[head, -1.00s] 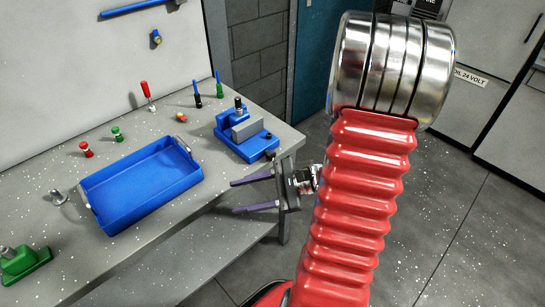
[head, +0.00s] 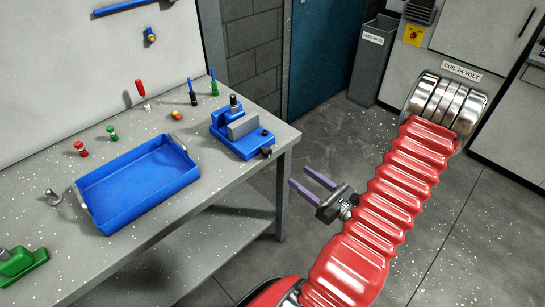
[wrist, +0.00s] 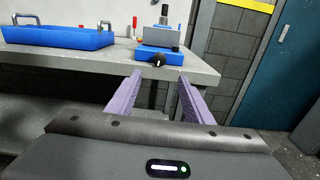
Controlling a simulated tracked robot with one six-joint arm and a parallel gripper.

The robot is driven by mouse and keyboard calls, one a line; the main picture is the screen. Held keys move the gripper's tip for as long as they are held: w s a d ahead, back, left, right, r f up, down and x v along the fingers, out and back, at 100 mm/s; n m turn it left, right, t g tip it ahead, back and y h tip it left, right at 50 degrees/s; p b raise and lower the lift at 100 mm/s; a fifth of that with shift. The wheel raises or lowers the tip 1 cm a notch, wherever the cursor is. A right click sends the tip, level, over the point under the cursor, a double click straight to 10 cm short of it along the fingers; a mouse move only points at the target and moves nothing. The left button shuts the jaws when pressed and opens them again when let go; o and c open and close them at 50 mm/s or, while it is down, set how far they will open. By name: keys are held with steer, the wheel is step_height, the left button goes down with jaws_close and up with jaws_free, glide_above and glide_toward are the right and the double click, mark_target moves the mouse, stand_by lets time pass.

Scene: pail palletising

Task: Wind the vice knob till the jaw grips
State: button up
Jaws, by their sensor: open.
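A blue vice (head: 240,138) with a grey jaw block (head: 243,125) stands at the right end of the workbench. Its black knob (head: 266,152) sticks out at the front bench edge. In the wrist view the knob (wrist: 158,60) faces me, above and between my fingers, with the vice body (wrist: 160,38) behind it. My gripper (head: 306,183) is open and empty, in the air off the front of the bench, lower right of the vice. Its two purple fingers point toward the bench and are apart from the knob. I cannot tell how wide the vice jaw gap is.
A blue tray (head: 103,217) with metal handles sits on the workbench (head: 180,232) left of the vice. Several small tools and coloured knobs stand behind it. The floor right of the bench is clear up to a grey bin (head: 373,60).

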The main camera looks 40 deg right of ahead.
mark_target(269, 154)
steer(key=shift+w+a, duration=0.15)
steer(key=shift+w, duration=3.35)
steer(key=shift+w+a, duration=0.1)
steer(key=shift+w, duration=3.35)
steer(key=shift+c, duration=0.6)
steer(key=c, duration=1)
